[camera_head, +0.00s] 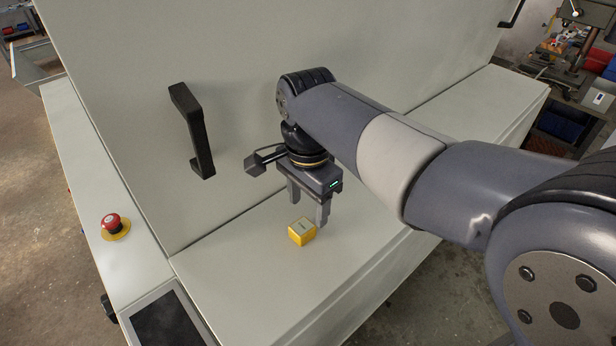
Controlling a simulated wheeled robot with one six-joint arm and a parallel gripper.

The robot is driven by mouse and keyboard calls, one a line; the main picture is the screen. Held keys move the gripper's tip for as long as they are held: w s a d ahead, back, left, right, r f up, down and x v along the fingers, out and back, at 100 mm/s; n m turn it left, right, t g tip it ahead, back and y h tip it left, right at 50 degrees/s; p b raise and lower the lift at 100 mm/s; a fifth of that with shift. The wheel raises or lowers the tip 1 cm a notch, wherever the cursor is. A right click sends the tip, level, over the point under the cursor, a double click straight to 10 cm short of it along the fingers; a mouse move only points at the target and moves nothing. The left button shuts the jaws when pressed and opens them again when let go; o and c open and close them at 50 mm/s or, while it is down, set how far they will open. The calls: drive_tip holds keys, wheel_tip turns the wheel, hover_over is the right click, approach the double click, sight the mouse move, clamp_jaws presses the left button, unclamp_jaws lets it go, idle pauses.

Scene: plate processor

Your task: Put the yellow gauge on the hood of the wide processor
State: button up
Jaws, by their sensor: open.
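The yellow gauge (300,233) is a small yellow block with a pale grey top. It sits on the flat light-grey ledge at the front of the wide processor (230,270). The hood (240,100) is the large, sloping light-grey panel behind the ledge, with a black handle (193,130) on it. My gripper (308,212) points down with its two fingers apart and empty. The fingertips are just behind and above the gauge in the picture. I cannot tell the exact gap between them and the gauge.
A red emergency button (112,222) on a yellow base stands on the processor's left side panel. A dark screen (165,322) is at the lower left. The ledge around the gauge is clear. A workbench with a drill press (575,50) stands at the back right.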

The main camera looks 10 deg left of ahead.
sight(308, 222)
wheel_tip(308, 222, up, 8)
idle(0.5)
wheel_tip(308, 222, down, 12)
drive_tip(key=shift+r, duration=1.9)
drive_tip(key=shift+f, duration=0.1)
